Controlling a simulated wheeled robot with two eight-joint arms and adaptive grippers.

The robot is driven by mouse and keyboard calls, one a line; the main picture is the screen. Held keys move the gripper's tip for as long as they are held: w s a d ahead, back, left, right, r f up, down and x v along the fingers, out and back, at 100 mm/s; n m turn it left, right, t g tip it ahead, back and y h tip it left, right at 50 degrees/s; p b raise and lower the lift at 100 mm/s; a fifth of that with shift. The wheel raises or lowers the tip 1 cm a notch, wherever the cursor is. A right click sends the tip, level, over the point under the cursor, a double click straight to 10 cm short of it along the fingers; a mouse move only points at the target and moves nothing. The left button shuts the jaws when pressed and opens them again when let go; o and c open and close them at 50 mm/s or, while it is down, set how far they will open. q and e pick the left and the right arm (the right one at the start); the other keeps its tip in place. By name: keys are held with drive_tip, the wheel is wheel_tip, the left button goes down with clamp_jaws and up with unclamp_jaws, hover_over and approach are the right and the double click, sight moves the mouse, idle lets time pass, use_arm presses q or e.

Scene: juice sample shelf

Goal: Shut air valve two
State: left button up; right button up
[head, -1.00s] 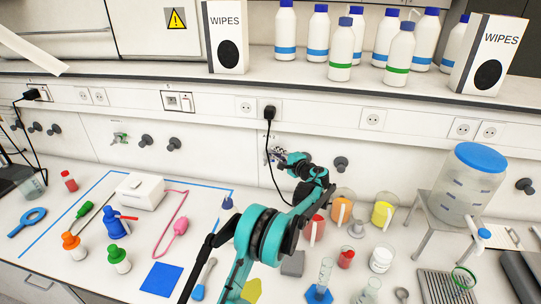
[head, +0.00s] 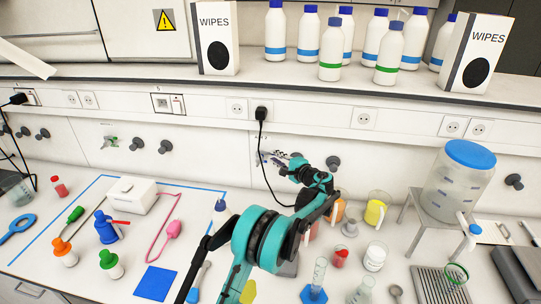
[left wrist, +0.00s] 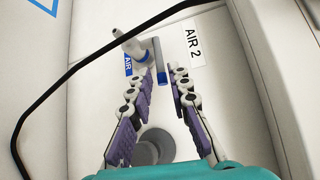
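The air valve two (left wrist: 137,46) is on the white wall in the left wrist view, beside a label reading AIR 2 (left wrist: 194,43). It has a grey body and a thin lever (left wrist: 161,62) with a blue end. My left gripper (left wrist: 165,78) is open, one finger on each side of the lever's blue end. I cannot tell whether either finger touches it. In the head view my left gripper (head: 272,158) is at the back wall, and the valve is mostly hidden there. My right gripper is not in view.
A black cable (head: 264,160) hangs from a wall socket by the gripper and crosses the left wrist view. A dark wall knob (head: 332,163) is to the right. Beakers, including a yellow one (head: 376,210), and a water tank (head: 460,185) stand on the bench near my arm.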

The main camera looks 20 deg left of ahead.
use_arm(q)
drive_tip(key=v, duration=0.7)
drive_tip(key=shift+d, duration=0.1)
drive_tip(key=s+a+n+g+h+b, duration=0.1)
drive_tip(key=s+n+h+b, duration=0.15)
drive_tip(key=s, duration=0.75)
drive_tip(key=s+a+n+g+h+b, duration=0.15)
drive_tip(key=s+h, duration=0.25)
drive_tip(key=s, duration=0.6)
drive_tip(key=s+d+f+n+h+b, duration=0.1)
drive_tip(key=s+d+f+h, duration=0.1)
drive_tip(key=s, duration=0.6)
drive_tip(key=s+d+f+n+h+b, duration=0.1)
drive_tip(key=s+d+f+h, duration=0.2)
drive_tip(key=s+f, duration=0.2)
drive_tip(key=s+d+f+n+h+b, duration=0.1)
drive_tip(key=s+d+f+n+h, duration=0.1)
drive_tip(key=s, duration=0.8)
drive_tip(key=shift+s+d+f+t+b, duration=0.35)
drive_tip(key=shift+d+f, duration=0.1)
drive_tip(key=shift+f, duration=0.4)
